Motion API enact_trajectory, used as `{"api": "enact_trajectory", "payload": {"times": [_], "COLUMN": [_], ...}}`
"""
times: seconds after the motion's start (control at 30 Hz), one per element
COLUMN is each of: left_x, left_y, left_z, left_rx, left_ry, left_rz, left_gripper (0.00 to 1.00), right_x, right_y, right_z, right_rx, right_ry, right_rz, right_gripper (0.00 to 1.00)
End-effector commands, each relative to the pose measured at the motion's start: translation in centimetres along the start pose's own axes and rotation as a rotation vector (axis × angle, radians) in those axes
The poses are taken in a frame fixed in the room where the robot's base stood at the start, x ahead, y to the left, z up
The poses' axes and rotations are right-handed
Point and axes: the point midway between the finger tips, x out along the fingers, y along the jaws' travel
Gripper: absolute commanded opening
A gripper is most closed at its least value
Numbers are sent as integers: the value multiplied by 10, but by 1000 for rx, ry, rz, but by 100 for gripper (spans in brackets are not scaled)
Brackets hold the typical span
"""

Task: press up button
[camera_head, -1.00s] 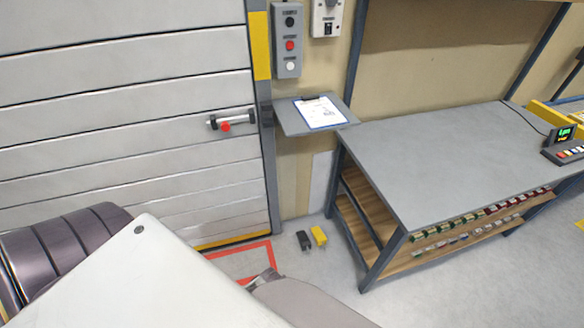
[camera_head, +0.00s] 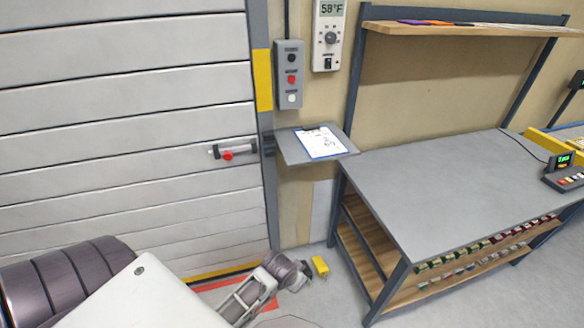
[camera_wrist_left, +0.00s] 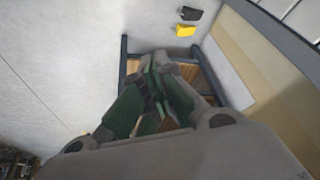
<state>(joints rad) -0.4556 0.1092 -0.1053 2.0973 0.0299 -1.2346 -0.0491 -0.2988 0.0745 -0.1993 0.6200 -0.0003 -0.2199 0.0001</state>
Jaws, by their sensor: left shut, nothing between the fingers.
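A grey control box (camera_head: 289,75) hangs on the wall right of the shutter door. It has a black button (camera_head: 291,58) on top, a red button (camera_head: 291,79) in the middle and a white button (camera_head: 291,98) at the bottom. Any marks on them are too small to read. My left gripper (camera_wrist_left: 165,98) shows in the left wrist view, with dark green finger pads close together and nothing between them. In the head view my arm is low in front of the door, well below the control box. My right gripper is not in view.
A clipboard lies on a small wall shelf (camera_head: 286,146) below the control box. A thermostat panel (camera_head: 328,38) hangs to its right. A grey workbench (camera_head: 440,175) fills the right side. The door handle (camera_head: 232,150) sticks out. A yellow block (camera_head: 320,266) is on the floor.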

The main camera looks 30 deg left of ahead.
Motion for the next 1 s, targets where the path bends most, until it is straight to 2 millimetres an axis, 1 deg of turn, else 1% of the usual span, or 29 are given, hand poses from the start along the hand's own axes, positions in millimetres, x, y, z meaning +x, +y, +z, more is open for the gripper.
{"api": "enact_trajectory", "payload": {"times": [0.03,0.1,0.3,0.63,1.0], "left_x": [-10,-22,-53,-96,-145], "left_y": [-4,-8,-23,-51,-90], "left_z": [-13,-30,-79,-163,-254], "left_rx": [2,7,25,61,93], "left_ry": [26,62,178,398,660], "left_rz": [-3,-5,-17,-50,-113], "left_gripper": [0,0,0,0,0], "right_x": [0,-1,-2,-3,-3], "right_y": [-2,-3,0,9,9], "right_z": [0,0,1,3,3], "right_rx": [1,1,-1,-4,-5], "right_ry": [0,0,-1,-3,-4], "right_rz": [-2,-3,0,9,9], "right_gripper": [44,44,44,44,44]}}
